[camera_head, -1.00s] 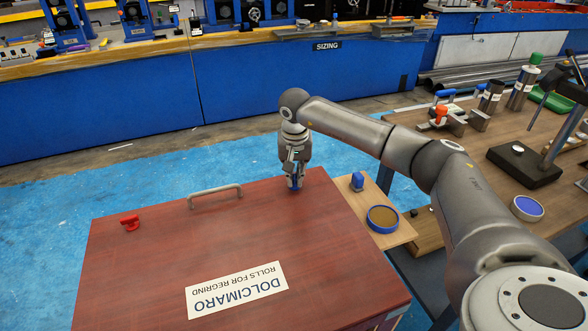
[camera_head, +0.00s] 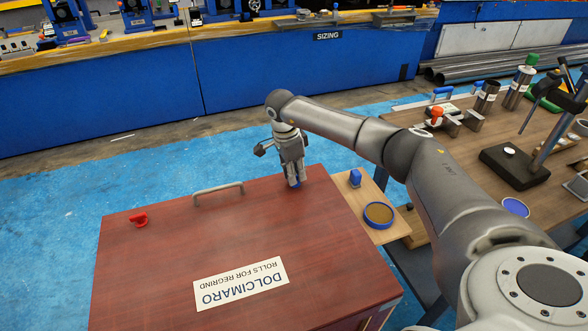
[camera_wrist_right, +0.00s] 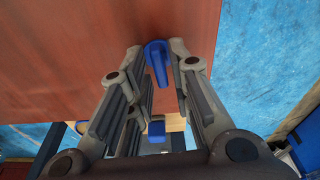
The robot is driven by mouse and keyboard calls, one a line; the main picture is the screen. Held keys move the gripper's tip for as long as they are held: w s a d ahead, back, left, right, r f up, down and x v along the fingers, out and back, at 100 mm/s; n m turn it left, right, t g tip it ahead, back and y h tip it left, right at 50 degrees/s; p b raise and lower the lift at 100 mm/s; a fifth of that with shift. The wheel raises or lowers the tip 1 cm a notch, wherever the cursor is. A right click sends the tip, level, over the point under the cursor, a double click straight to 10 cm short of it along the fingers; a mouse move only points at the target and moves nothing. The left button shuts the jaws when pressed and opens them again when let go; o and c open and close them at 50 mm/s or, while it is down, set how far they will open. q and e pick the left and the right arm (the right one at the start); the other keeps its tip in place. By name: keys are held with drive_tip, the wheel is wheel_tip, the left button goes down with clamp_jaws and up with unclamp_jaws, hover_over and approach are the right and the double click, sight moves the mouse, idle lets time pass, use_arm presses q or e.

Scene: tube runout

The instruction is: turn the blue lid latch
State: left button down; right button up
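The blue lid latch (camera_wrist_right: 157,62) sits near the far right corner of the red-brown wooden lid (camera_head: 240,235). In the head view only a little of its blue (camera_head: 296,184) shows under my right gripper (camera_head: 294,184). My right gripper points down at the lid. In the right wrist view its two fingertips (camera_wrist_right: 157,52) stand close on either side of the latch and appear shut on it. A red latch (camera_head: 139,220) is at the lid's far left corner, with a metal handle (camera_head: 218,194) between the two. My left gripper is not in view.
A small wooden shelf (camera_head: 396,231) beside the lid holds a blue-handled item (camera_head: 355,178) and a round blue-rimmed dish (camera_head: 379,215). A workbench (camera_head: 470,148) with tools and cylinders is at the right. Blue floor lies clear behind the lid.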

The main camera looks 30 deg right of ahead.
drive_tip(key=shift+o, duration=0.7)
wheel_tip(320, 180, up, 6)
drive_tip(key=p, duration=0.4)
drive_tip(key=shift+p, duration=0.4)
drive_tip(key=shift+r, duration=0.1)
wheel_tip(320, 180, up, 12)
drive_tip(key=a, duration=0.1)
drive_tip(key=shift+w+a, duration=0.15)
drive_tip(key=shift+a, duration=0.25)
